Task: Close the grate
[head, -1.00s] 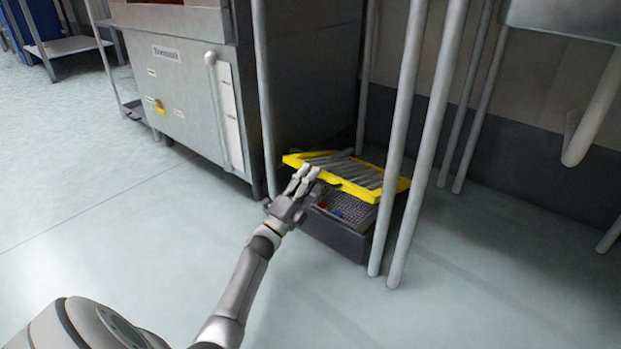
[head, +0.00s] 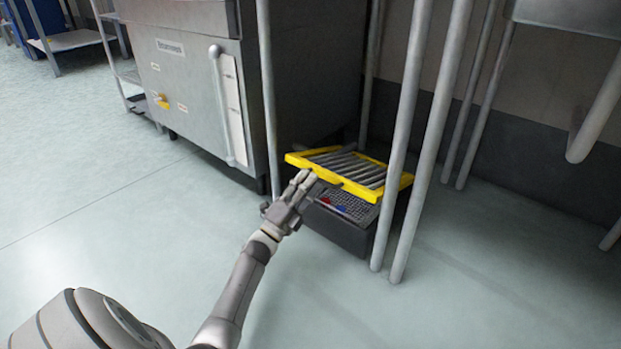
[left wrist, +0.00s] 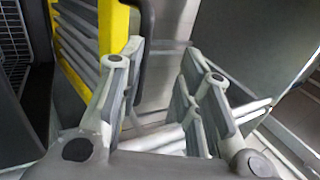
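The grate (head: 345,179) has a yellow frame and grey bars. It sits over a dark box (head: 333,231) on the floor, its front edge raised so that the box's inside shows beneath. My left gripper (head: 303,180) is at the grate's front left edge in the head view; I cannot tell whether it touches. In the left wrist view, my left gripper (left wrist: 165,85) has its fingers apart, with the yellow frame (left wrist: 114,42) beside and behind the left finger. Nothing is clearly held between them. My right gripper is not in view.
Small red and blue items (head: 341,209) show inside the box. Metal posts (head: 408,130) stand right beside the box, and a thin post (head: 267,95) stands at its left. A grey metal cabinet (head: 190,85) is behind on the left. The floor in front is clear.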

